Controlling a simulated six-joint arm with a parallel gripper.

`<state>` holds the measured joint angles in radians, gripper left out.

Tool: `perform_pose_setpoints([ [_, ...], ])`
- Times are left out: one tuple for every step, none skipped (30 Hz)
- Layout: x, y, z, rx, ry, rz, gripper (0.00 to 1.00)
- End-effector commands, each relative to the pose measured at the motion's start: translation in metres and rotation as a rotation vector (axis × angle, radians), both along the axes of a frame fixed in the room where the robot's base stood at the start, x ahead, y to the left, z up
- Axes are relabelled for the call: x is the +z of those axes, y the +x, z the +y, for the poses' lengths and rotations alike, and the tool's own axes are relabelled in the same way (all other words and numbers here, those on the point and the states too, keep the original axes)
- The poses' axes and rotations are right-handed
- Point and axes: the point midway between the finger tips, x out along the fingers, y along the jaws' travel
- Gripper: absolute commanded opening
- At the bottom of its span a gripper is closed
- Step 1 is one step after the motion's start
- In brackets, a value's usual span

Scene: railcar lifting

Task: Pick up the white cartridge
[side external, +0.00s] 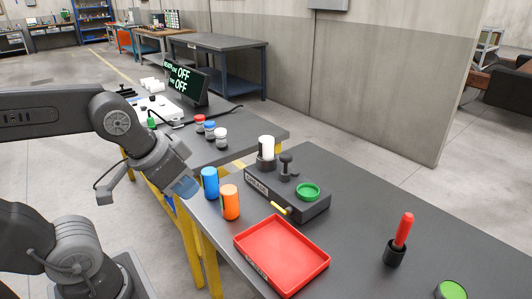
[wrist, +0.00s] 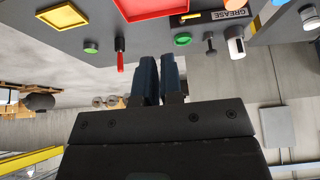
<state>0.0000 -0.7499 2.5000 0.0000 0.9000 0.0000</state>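The white cartridge (side external: 266,147) stands upright in a dark round holder (side external: 265,163) at the back left of the dark grease box (side external: 286,199). In the wrist view the white cartridge (wrist: 236,46) shows at the upper right, seen at an angle. My gripper (side external: 186,188) hangs in the air left of the table, next to the blue cylinder and away from the cartridge. In the wrist view my gripper (wrist: 158,58) has two dark blue fingers close together with a thin gap. Nothing shows between them, but how far they are apart is unclear.
A blue cylinder (side external: 210,182) and an orange cylinder (side external: 230,202) stand at the near left table edge. A knobbed post (side external: 286,165) and a green dish (side external: 307,192) sit on the box. A red tray (side external: 282,256) lies in front; a red-handled tool (side external: 403,231) stands right.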

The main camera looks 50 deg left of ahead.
Motion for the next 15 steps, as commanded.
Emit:
perform_pose_setpoints([
  [0.0000, 0.0000, 0.0000, 0.000, 0.000, 0.000, 0.12],
  [0.0000, 0.0000, 0.0000, 0.000, 0.000, 0.000, 0.14],
  [0.0000, 0.0000, 0.0000, 0.000, 0.000, 0.000, 0.18],
  [0.0000, 0.0000, 0.0000, 0.000, 0.000, 0.000, 0.21],
  [0.0000, 0.0000, 0.0000, 0.000, 0.000, 0.000, 0.24],
  [0.0000, 0.0000, 0.0000, 0.000, 0.000, 0.000, 0.28],
  [0.0000, 0.0000, 0.0000, 0.000, 0.000, 0.000, 0.31],
  [0.0000, 0.0000, 0.0000, 0.000, 0.000, 0.000, 0.34],
  [0.0000, 0.0000, 0.0000, 0.000, 0.000, 0.000, 0.37],
  [0.0000, 0.0000, 0.0000, 0.000, 0.000, 0.000, 0.40],
  [0.0000, 0.0000, 0.0000, 0.000, 0.000, 0.000, 0.43],
  [0.0000, 0.0000, 0.0000, 0.000, 0.000, 0.000, 0.47],
  [0.0000, 0.0000, 0.0000, 0.000, 0.000, 0.000, 0.50],
  [0.0000, 0.0000, 0.0000, 0.000, 0.000, 0.000, 0.53],
  [0.0000, 0.0000, 0.0000, 0.000, 0.000, 0.000, 0.56],
])
